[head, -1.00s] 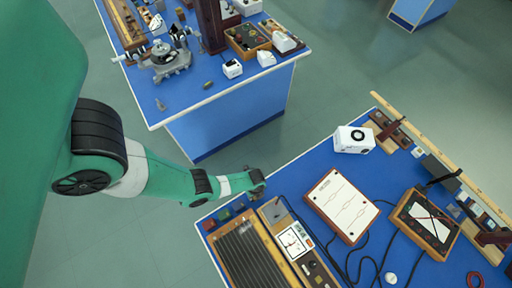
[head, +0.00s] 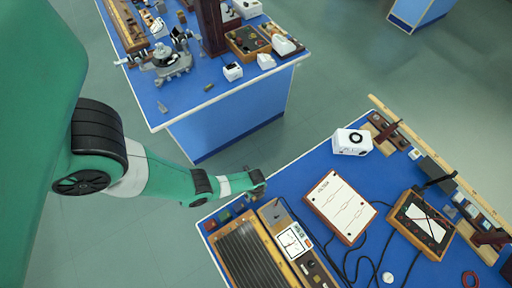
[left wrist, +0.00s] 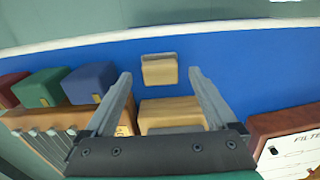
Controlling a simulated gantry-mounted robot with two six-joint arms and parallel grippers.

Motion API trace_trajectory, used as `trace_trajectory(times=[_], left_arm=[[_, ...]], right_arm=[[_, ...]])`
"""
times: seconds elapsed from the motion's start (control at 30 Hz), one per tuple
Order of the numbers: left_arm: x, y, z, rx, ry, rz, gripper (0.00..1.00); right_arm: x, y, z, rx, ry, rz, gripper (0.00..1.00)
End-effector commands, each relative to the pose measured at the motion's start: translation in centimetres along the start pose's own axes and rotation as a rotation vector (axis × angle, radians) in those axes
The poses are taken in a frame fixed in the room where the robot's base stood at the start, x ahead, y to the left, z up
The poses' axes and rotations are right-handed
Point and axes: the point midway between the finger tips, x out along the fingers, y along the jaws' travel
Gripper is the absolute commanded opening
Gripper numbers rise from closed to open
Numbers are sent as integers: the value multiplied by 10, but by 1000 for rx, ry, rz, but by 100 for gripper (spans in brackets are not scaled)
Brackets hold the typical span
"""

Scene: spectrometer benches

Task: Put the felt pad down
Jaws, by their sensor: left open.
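A small tan block with a grey edge, which looks like the felt pad (left wrist: 159,72), lies on the blue bench top in the left wrist view. It is near the bench's pale edge. My left gripper (left wrist: 158,76) is open, with one finger on each side of the block's position in the picture. I cannot tell whether the fingers touch it. In the head view my left gripper (head: 258,182) is low over the near bench's left corner, and the pad cannot be made out there. My right gripper is not in view.
Red, green and blue blocks (left wrist: 90,84) stand left of the gripper. A wooden meter box (left wrist: 170,112) is just below it. A filter panel (head: 340,207) lies to the right. A white box (head: 351,141) stands further back. Bare blue bench top lies between them.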

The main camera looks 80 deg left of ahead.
Motion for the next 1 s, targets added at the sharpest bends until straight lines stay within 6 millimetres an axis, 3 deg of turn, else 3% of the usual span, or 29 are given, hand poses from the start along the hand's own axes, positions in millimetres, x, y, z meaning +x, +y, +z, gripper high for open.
trace_trajectory(times=[0.03,0.2,0.4,0.9,1.0], left_arm=[[-21,0,0,0,0,0,91],[-61,0,0,0,0,0,91],[-94,0,0,0,0,0,91],[-98,0,0,0,0,-2,91],[-104,-15,-3,-12,6,-33,91]], right_arm=[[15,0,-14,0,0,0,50],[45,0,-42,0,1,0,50],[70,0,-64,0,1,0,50],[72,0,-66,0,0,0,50],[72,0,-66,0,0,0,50]])
